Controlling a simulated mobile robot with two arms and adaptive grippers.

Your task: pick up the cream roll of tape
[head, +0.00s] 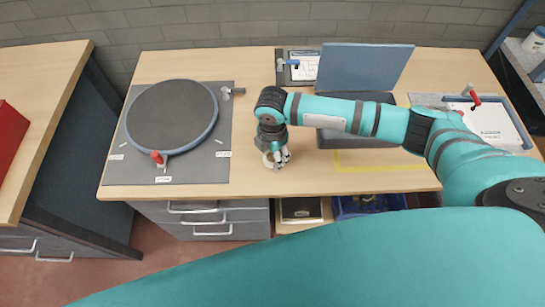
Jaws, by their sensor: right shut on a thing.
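My right arm reaches in from the right over the wooden workbench (250,185). My right gripper (278,162) points down near the bench's front edge, to the right of the round turntable. A small part of the cream roll of tape (267,160) shows at the left side of the fingers. The gripper is shut on the roll; the fingers and wrist hide most of it. I cannot tell whether the roll touches the bench. My left gripper is not in view.
A grey case with a raised lid (365,70) stands behind my right forearm. A white panel (497,122) lies at right. Yellow tape (385,168) marks the bench at centre right.

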